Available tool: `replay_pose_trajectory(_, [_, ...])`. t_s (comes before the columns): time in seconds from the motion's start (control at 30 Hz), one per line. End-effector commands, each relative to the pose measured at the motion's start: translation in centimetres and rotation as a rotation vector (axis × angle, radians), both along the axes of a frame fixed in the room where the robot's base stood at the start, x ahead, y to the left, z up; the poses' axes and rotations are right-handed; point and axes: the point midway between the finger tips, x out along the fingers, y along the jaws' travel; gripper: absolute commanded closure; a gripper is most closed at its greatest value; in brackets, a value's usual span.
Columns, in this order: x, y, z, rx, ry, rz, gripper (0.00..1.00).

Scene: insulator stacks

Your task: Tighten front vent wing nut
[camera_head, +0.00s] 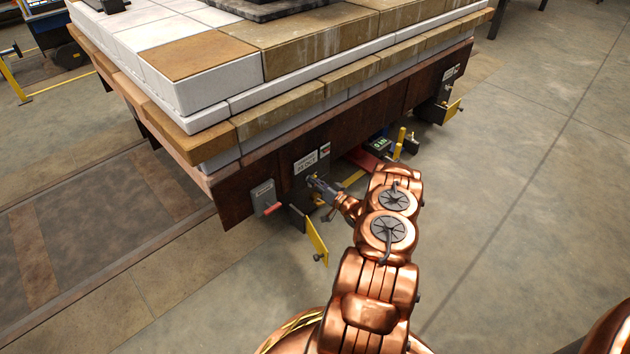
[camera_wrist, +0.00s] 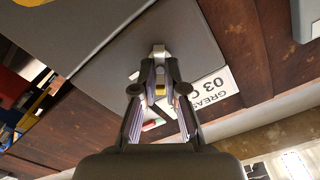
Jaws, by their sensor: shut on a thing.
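My gripper (camera_head: 316,182) is at the front skirt of the car in the head view, just below a white label. In the wrist view my gripper (camera_wrist: 160,72) has its two fingers closed together at a dark grey plate (camera_wrist: 105,65). A small pale metal piece, apparently the wing nut (camera_wrist: 159,51), shows at the fingertips. A brass-coloured bit (camera_wrist: 160,90) shows between the fingers. The nut's wings are largely hidden by the fingers, and its angle cannot be told. In the head view the nut is too small to make out.
The car's rusty brown skirt (camera_head: 236,201) carries a grey box (camera_head: 263,196) with a red handle (camera_head: 272,209) left of my gripper. A yellow plate (camera_head: 317,241) sticks out below. A grease label (camera_wrist: 212,90) lies right of the fingers. Open concrete floor (camera_head: 510,230) is at right.

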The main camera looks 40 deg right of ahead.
Motion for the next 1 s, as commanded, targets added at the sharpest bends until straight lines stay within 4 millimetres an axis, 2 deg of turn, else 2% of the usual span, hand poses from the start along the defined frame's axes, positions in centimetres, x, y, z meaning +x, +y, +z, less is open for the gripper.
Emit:
replay_pose_trajectory(0.03, [0.36, -0.28, 0.55, 0.036, -0.008, -0.003, 1.0])
replay_pose_trajectory(0.7, [0.49, -0.47, 0.28, 0.658, -0.024, 0.002, 1.0])
replay_pose_trajectory(1.0, [0.53, -0.48, 0.2, 0.863, -0.027, 0.003, 1.0])
